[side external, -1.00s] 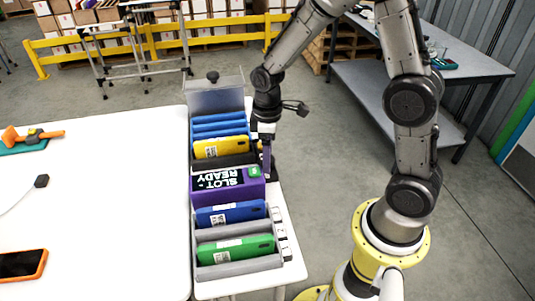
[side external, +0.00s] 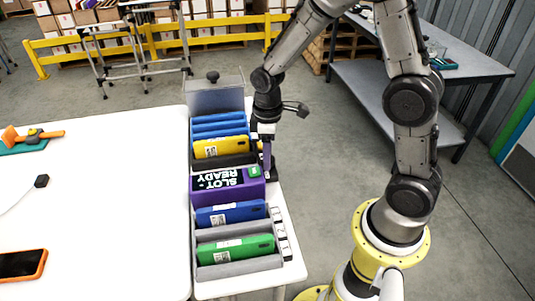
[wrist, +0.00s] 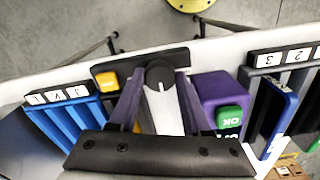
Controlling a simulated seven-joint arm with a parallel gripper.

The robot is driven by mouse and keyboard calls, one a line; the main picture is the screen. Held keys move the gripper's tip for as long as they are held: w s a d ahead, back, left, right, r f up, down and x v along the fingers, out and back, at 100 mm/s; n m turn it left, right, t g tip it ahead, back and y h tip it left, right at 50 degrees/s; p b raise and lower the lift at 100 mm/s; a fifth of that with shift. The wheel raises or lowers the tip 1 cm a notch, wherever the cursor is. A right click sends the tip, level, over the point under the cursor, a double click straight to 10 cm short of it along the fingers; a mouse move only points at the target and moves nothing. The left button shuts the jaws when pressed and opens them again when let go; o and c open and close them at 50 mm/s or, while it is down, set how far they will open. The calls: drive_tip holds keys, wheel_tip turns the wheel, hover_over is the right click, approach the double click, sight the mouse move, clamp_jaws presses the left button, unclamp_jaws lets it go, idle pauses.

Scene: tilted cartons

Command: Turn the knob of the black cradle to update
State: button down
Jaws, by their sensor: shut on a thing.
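The black cradle (side external: 232,161) stands in the rack, with a yellow device (side external: 222,146) in it. In the wrist view, the black cradle's end face (wrist: 110,70) carries a dark round knob (wrist: 158,73) with a short white pointer mark toward the bottom of the picture. Any setting labels around it are hidden or unreadable. My gripper (wrist: 160,82) has its purple fingers on both sides of the knob and is shut on it. In the side external view, my gripper (side external: 267,168) points down at the right end of the cradle; the knob is hidden there.
A purple cradle (side external: 255,189) with a "SLOT READY" screen and green OK button (wrist: 228,117) sits beside it. Blue (side external: 230,213) and green (side external: 235,249) devices stand nearer; blue slabs (side external: 219,125) stand behind. The white table (side external: 120,200) is mostly clear.

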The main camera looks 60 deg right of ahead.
drive_tip(key=m, duration=0.4)
drive_tip(key=shift+m, duration=2.2)
drive_tip(key=shift+r, duration=0.1)
drive_tip(key=shift+c, duration=1.8)
unclamp_jaws()
wheel_tip(320, 180, up, 14)
